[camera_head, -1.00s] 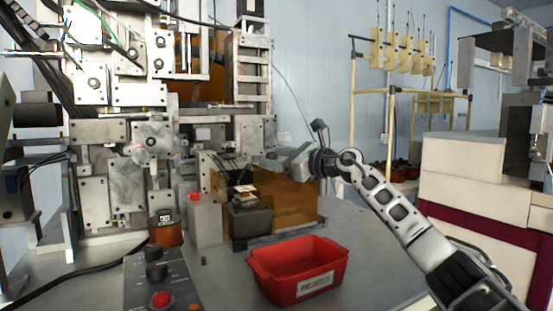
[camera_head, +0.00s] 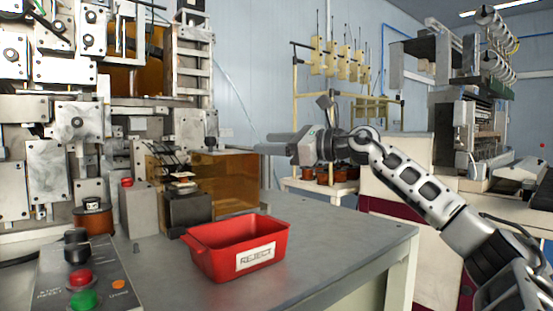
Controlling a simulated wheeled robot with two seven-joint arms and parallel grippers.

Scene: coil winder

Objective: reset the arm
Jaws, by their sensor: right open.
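My right arm comes in from the lower right of the head view. Its gripper (camera_head: 272,143) points left, raised above the grey table, in front of the pale blue wall and the amber guard. The jaws are open and I see nothing between them. The gripper is apart from the machine and above and behind the red bin. My left gripper is not in view.
A red reject bin (camera_head: 237,250) stands on the grey table (camera_head: 340,239). The coil winding machine (camera_head: 70,125) fills the left, with an amber guard (camera_head: 228,180). A control box (camera_head: 88,275) with buttons is at lower left. The table's right part is clear.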

